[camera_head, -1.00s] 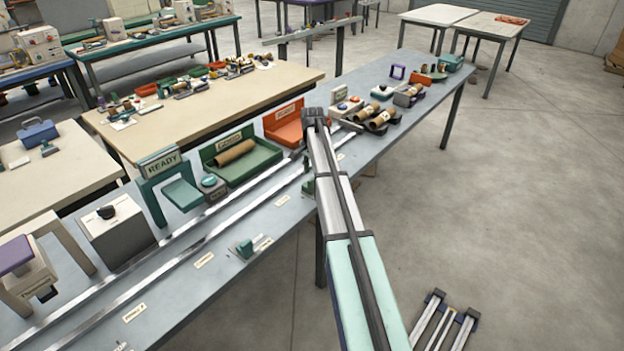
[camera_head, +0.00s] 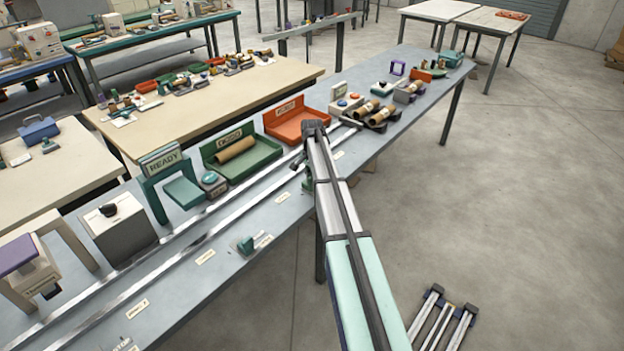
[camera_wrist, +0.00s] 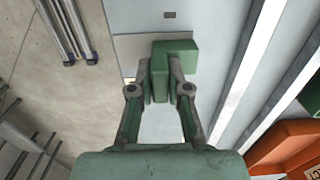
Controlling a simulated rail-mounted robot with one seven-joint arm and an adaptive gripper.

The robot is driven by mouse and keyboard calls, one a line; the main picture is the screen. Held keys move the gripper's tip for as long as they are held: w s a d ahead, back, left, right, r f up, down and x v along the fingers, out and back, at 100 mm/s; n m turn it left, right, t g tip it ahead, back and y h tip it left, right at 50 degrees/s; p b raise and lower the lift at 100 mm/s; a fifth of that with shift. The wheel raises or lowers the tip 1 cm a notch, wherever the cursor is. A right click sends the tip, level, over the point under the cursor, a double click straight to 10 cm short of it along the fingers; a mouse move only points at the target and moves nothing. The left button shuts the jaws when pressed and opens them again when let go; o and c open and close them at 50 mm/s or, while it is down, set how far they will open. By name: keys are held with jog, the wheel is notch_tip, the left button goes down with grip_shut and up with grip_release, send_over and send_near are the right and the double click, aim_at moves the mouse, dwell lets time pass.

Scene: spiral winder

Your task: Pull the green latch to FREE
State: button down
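The green latch (camera_wrist: 178,55) is a blocky green piece near the table's front edge in the wrist view. An upright green part of it reaches down between my fingers. My gripper (camera_wrist: 160,75) has both fingers drawn in on this part, one on each side, and looks shut on it. The exact contact is hard to see. In the head view my arm hides most of this spot. A small green piece shows there beside my arm, too small to tell whether it is latch or gripper.
Two metal rails (camera_head: 210,228) run along the grey table (camera_head: 185,285) behind the latch. An orange tray (camera_head: 300,124) and a green tray (camera_head: 262,150) with a brown roll stand beyond them. Another small green fitting (camera_head: 247,245) is farther left. Open floor lies right.

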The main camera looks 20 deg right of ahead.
jog(key=shift+s+d+b, duration=0.1)
jog(key=shift+s+d, duration=0.2)
jog(key=shift+s, duration=0.35)
jog(key=shift+s+d+b, duration=0.15)
jog(key=shift+s+d, duration=0.15)
jog(key=shift+s, duration=0.4)
jog(key=shift+s+d+b, duration=0.1)
jog(key=shift+s+d, duration=0.2)
jog(key=shift+s, duration=0.35)
jog(key=c, duration=1.1)
grip_release()
jog(key=shift+s+d, duration=0.1)
jog(key=shift+r, duration=0.55)
notch_tip(320, 180, up, 11)
jog(key=shift+f, duration=0.1)
jog(key=shift+f, duration=0.1)
